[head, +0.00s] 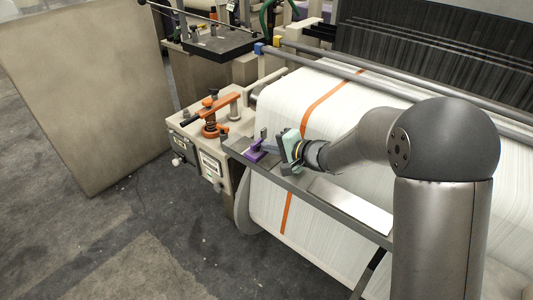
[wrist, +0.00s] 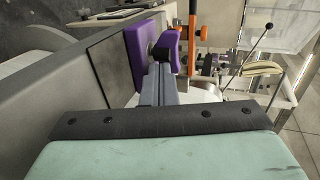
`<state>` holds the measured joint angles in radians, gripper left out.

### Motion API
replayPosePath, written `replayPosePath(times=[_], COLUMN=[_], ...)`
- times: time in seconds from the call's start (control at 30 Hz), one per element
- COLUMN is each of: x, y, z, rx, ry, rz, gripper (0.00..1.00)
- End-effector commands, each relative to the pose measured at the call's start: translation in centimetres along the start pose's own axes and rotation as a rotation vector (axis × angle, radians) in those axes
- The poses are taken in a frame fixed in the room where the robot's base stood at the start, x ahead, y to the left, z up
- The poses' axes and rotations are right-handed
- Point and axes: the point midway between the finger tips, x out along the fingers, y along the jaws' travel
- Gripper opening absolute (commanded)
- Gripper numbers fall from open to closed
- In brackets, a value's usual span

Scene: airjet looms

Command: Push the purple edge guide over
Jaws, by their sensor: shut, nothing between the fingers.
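The purple edge guide (head: 254,153) sits on the grey rail (head: 300,186) near its left end, at the left side of the white fabric roll. In the wrist view the purple edge guide (wrist: 146,44) shows as an upright purple plate and block just beyond my fingertips. My gripper (head: 271,148) is at the right of the guide, pointing toward it over the rail. Its fingers (wrist: 158,82) are shut and empty. In the wrist view the fingertips overlap the guide's lower part, so I cannot tell whether they touch it.
An orange clamp handle (head: 212,108) stands on the machine's side housing (head: 190,135), left of the guide. The white fabric (head: 330,100) with an orange stripe lies behind and below my arm. A large beige panel (head: 85,85) stands at the left. The floor in front is clear.

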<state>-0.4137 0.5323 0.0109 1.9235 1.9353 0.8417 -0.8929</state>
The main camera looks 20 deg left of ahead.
Motion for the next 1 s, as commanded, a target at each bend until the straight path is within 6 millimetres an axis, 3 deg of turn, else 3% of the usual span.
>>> replayPosePath(times=[1.0], x=[2.9], y=[-1.0], z=[0.1], rx=[-0.001], ry=[-0.002], rz=[0.0], gripper=[0.0])
